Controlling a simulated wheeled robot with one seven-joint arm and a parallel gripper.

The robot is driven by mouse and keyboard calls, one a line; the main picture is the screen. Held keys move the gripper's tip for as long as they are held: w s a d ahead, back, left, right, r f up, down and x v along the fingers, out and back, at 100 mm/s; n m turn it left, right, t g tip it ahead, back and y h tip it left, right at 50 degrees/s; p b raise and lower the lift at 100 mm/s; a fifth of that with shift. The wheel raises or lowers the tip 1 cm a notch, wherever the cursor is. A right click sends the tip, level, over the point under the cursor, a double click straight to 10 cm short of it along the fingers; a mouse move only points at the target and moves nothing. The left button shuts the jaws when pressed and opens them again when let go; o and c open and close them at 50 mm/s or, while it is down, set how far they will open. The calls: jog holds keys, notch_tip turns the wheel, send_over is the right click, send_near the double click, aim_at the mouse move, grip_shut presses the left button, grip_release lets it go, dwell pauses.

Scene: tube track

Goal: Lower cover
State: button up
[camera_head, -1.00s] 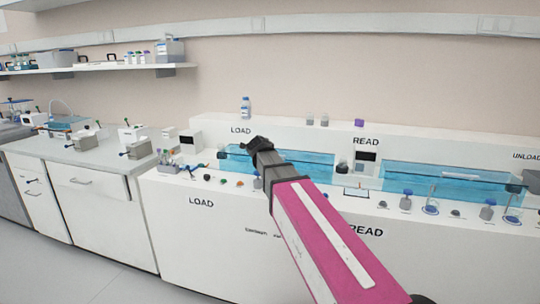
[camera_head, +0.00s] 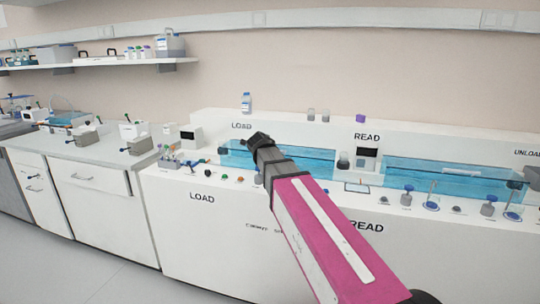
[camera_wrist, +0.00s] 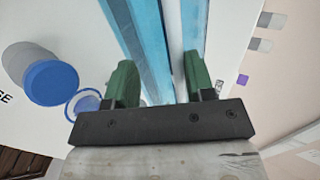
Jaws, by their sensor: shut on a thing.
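A translucent blue cover (camera_head: 300,161) lies along the LOAD section of the white bench, below the LOAD lettering. A second blue cover (camera_head: 450,177) spans the bench right of READ. My gripper (camera_head: 258,139) is over the left part of the LOAD cover, and my arm hides some of it. In the wrist view, my gripper's two green fingers (camera_wrist: 160,82) stand apart, astride a blue translucent strip of the cover (camera_wrist: 151,45). The fingers are shut on the cover; the exact contact is hard to see.
A grey cylinder with a blue cap (camera_wrist: 50,84) stands left of the fingers in the wrist view. Small knobs and fittings line the bench front, including a blue-topped one (camera_head: 408,189). A small bottle (camera_head: 246,102) stands on the back ledge.

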jog(key=v, duration=1)
jog(key=shift+s+a+r, duration=0.15)
jog(key=shift+s, duration=0.2)
jog(key=shift+c, duration=0.6)
